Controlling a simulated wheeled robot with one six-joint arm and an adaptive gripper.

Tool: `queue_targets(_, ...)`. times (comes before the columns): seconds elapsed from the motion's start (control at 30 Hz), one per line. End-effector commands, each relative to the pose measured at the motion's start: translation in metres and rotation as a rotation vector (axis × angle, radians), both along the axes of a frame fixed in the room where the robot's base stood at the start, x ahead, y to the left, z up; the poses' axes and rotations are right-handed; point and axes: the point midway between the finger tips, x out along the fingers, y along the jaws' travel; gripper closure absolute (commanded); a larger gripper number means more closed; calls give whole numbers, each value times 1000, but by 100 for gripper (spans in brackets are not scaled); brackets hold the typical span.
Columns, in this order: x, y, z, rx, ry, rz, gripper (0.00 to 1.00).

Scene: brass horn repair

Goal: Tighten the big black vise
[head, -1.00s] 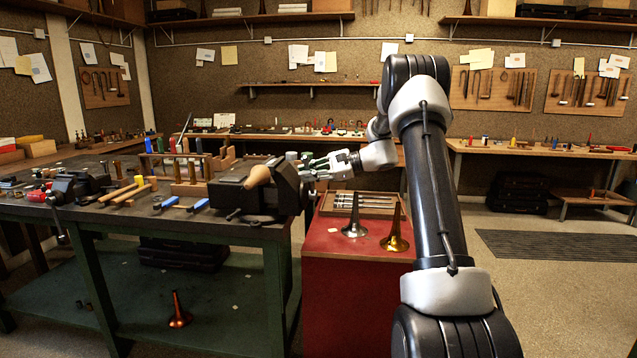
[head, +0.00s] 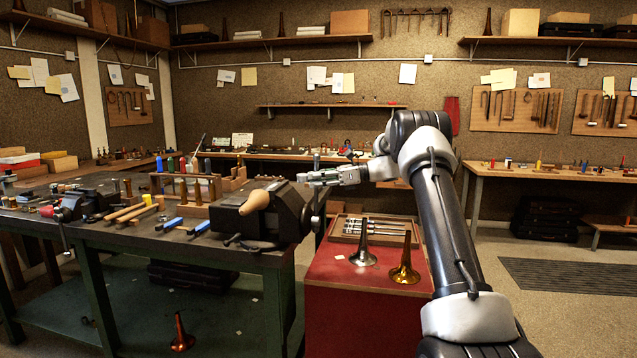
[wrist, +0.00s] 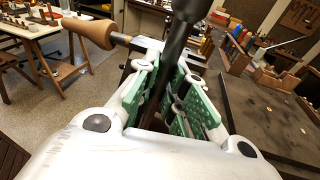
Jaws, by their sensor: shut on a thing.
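The big black vise (head: 285,212) is mounted at the right end of the green workbench. A rounded wooden piece (head: 256,201) sticks out toward the front left of it; a wooden piece on a rod also shows in the wrist view (wrist: 88,32). The vise's dark handle bar (head: 316,205) stands roughly upright at its right side. My gripper (head: 312,176) is at the upper part of this bar, coming from the right. In the wrist view the green-padded fingers are shut on the dark bar (wrist: 178,45), which runs between them. The vise's jaw gap is hard to make out.
A red cabinet (head: 330,285) beside the bench carries a silver bell (head: 364,245), a brass bell (head: 405,262) and a tool tray (head: 352,226). Mallets (head: 135,211) and blue-handled tools (head: 172,224) lie left of the vise. Open floor (head: 520,325) is at the right.

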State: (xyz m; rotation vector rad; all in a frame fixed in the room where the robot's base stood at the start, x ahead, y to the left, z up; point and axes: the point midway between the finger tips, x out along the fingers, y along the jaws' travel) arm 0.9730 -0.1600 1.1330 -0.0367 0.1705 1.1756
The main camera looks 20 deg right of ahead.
Motion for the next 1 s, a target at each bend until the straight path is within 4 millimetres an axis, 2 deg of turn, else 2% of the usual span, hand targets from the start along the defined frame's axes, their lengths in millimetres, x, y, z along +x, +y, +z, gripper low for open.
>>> queue_targets(0.03,1,-5,-3,4,15,-6,100)
queue_targets(0.63,4,-7,-5,26,50,-6,100)
queue_targets(0.67,4,-7,-5,25,50,-6,84)
queue_targets(0.77,4,-6,-4,26,49,-5,66)
queue_targets(1.0,5,-4,-3,27,45,-2,65)
